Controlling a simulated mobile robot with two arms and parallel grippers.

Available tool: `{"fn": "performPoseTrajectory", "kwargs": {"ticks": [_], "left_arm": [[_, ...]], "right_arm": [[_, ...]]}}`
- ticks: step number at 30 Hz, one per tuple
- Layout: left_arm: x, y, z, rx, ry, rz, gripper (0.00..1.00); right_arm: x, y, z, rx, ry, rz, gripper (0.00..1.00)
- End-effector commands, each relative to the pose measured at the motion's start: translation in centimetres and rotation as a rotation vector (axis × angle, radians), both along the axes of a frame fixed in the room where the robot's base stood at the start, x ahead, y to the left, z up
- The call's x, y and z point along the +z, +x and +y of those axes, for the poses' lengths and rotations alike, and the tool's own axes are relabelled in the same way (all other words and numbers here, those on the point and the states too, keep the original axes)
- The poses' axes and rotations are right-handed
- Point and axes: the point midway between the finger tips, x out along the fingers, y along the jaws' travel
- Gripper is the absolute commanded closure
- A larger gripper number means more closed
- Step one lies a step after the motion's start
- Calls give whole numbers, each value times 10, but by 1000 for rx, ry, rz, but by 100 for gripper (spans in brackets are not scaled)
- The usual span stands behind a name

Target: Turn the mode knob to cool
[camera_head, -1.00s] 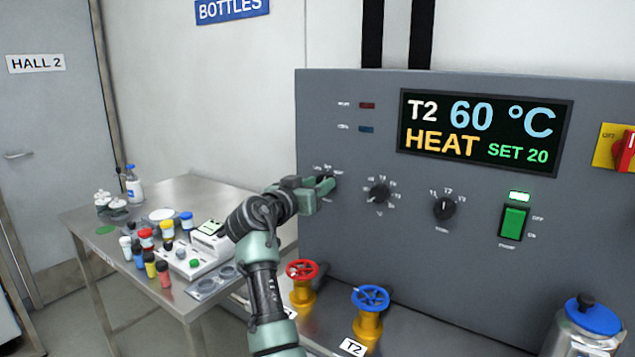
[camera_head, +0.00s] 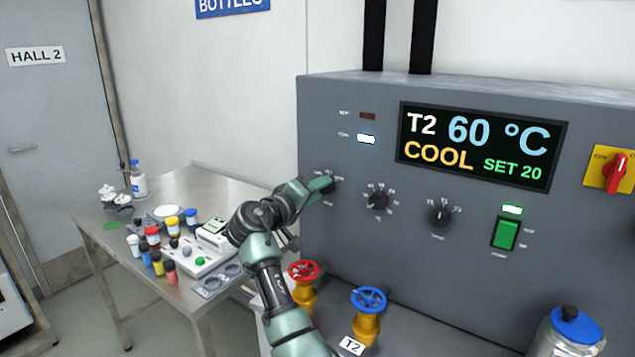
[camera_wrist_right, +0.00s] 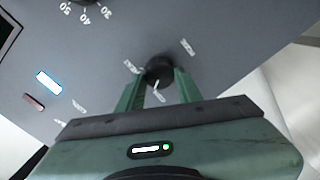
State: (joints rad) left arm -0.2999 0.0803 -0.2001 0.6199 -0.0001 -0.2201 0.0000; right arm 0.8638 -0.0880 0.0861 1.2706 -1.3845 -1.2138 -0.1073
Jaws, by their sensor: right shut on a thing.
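The mode knob (camera_wrist_right: 159,70) is a small black dial at the left of the grey control panel. In the head view my right gripper (camera_head: 327,184) covers most of it. In the right wrist view my right gripper (camera_wrist_right: 160,88) has its two green fingers closed on the knob's sides. The panel display (camera_head: 484,144) reads T2, 60 °C, COOL and SET 20. The lower indicator lamp (camera_head: 366,139) glows bluish white; the upper red lamp (camera_head: 367,116) is dark. My left gripper is not in view.
Two other black knobs (camera_head: 377,200) (camera_head: 440,213) and a lit green switch (camera_head: 506,233) sit to the right. Red (camera_head: 304,273) and blue (camera_head: 369,301) valve wheels stand below. A steel table (camera_head: 190,190) with bottles is at the left.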

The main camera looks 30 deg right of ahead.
Motion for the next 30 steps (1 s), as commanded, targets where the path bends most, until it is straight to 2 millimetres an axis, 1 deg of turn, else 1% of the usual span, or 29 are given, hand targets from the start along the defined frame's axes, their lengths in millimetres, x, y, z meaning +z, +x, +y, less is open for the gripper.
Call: {"fn": "performPoseTrajectory", "kwargs": {"ticks": [1, 12, 21, 30], "left_arm": [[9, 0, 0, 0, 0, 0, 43], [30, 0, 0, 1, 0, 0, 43], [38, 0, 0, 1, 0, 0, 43], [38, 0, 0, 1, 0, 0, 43]], "right_arm": [[7, 1, -1, 0, -23, 37, 100], [6, 1, -1, 0, -126, 284, 100], [4, 2, -1, 0, -164, 378, 100], [3, 2, -1, -1, -173, 396, 100]]}}
